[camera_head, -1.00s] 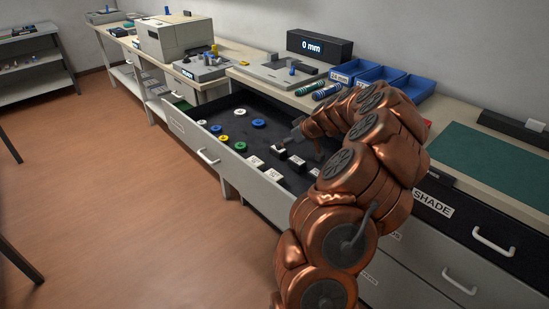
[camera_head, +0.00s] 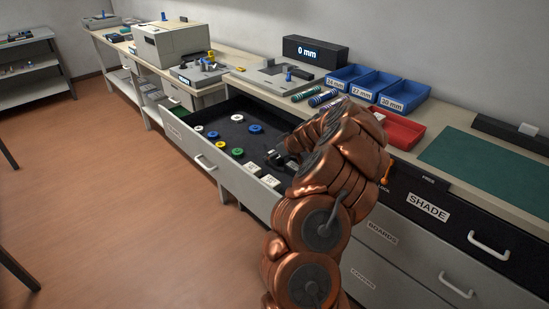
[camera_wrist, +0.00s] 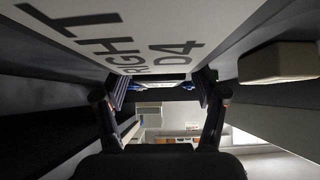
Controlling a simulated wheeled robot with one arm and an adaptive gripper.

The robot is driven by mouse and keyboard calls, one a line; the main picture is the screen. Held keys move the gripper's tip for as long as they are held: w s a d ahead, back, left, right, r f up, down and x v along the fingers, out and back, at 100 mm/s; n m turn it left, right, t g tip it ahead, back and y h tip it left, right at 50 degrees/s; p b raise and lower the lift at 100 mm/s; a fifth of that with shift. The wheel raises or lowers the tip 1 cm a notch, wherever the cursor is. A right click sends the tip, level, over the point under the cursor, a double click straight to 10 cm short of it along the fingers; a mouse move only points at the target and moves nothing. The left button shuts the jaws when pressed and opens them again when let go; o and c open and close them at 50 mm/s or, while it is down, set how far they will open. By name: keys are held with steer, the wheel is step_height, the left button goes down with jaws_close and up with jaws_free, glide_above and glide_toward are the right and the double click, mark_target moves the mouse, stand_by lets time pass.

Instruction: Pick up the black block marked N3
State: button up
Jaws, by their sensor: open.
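My gripper (camera_head: 282,158) is down at the right part of the open drawer, among small blocks, partly hidden behind my arm. In the wrist view my gripper (camera_wrist: 161,95) has its fingers spread apart with a gap between them. A pale surface with dark lettering, "RIGHT" and "D4" (camera_wrist: 170,45), fills the top of that view, very close. In the head view, two blocks with white labelled tops (camera_head: 252,168) (camera_head: 271,181) stand near the drawer's front edge. I cannot read an N3 mark on any block, so I cannot tell which one it is.
The drawer (camera_head: 185,139) has a pale front and dark interior. Several white, blue, yellow and green rings, including a blue one (camera_head: 255,129), lie left of my gripper. Blue bins (camera_head: 404,95) and a red tray (camera_head: 398,130) stand on the bench above. The drawer's left part has free room.

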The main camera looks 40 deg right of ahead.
steer(key=c, duration=1.1)
steer(key=shift+c, duration=0.2)
